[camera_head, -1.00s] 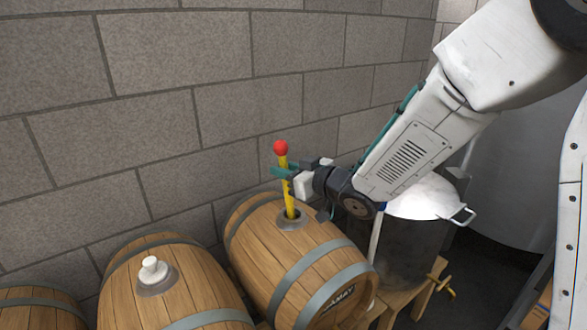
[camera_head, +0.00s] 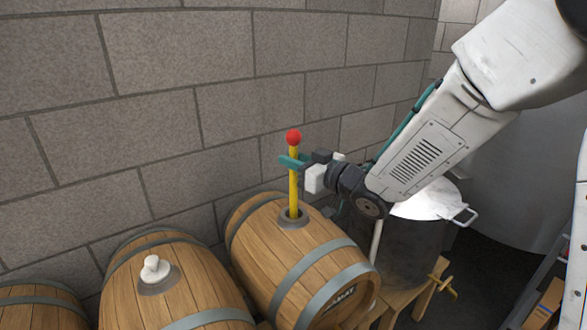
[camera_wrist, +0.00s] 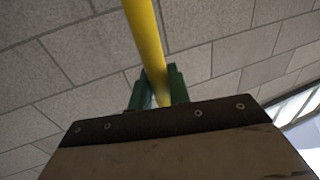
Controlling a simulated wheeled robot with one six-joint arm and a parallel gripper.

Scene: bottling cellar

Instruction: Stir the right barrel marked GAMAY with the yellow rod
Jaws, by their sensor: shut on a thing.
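The yellow rod (camera_head: 294,185) with a red ball at its top (camera_head: 293,137) stands nearly upright in the open bunghole (camera_head: 292,217) of the right barrel (camera_head: 300,262). Its lower end is hidden inside the barrel. Part of the marking shows on the barrel's front end (camera_head: 342,299), ending in "MAY". My gripper (camera_head: 292,162) is shut on the rod just below the red ball, above the barrel. In the wrist view the rod (camera_wrist: 146,40) runs between the green fingers (camera_wrist: 160,88).
A barrel to the left (camera_head: 170,285) has a white bung (camera_head: 154,268) in its hole. Another barrel (camera_head: 38,305) shows at the lower left corner. The block wall (camera_head: 180,90) is close behind.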

